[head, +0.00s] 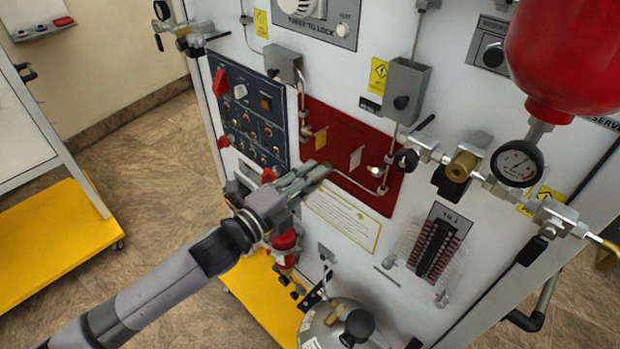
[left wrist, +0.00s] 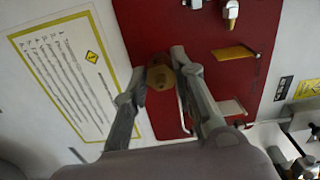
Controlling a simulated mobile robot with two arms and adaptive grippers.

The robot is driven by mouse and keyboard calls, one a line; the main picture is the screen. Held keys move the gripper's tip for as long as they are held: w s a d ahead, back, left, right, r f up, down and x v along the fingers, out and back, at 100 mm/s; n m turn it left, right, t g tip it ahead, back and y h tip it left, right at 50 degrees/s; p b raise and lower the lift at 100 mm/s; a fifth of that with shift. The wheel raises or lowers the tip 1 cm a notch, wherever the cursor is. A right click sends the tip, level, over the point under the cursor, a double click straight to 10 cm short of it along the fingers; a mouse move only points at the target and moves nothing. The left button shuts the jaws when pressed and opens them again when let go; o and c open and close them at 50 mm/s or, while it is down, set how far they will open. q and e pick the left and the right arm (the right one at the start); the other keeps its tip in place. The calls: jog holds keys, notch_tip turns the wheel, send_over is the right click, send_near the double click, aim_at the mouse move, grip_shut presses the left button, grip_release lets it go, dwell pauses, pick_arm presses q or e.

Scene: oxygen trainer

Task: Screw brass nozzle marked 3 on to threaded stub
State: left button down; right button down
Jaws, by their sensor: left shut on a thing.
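My left gripper (head: 322,169) is in front of the lower left part of the red panel (head: 345,130). In the left wrist view its two fingers (left wrist: 158,76) are closed on a small brass piece (left wrist: 161,76), which looks like the nozzle. Its number cannot be read, and the fingers cover its sides. In the head view the fingers hide it. I cannot tell whether it touches a threaded stub behind it. A silver fitting (left wrist: 231,9) sticks out of the red panel in the left wrist view, apart from the gripper. My right gripper is not in view.
A yellow tag (head: 321,138) and a white tag (head: 356,158) hang on the red panel near bent metal tubes. A printed sign (head: 343,217) lies below. A gauge (head: 517,163) and valves stand out at right. A metal cylinder (head: 325,330) stands below.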

pick_arm(q)
jog(key=m, duration=0.3)
jog(key=shift+r+m+p, duration=0.1)
jog(key=shift+m+p, duration=0.25)
jog(key=shift+m, duration=1.55)
jog(key=shift+m+p, duration=0.45)
jog(key=shift+m, duration=1.25)
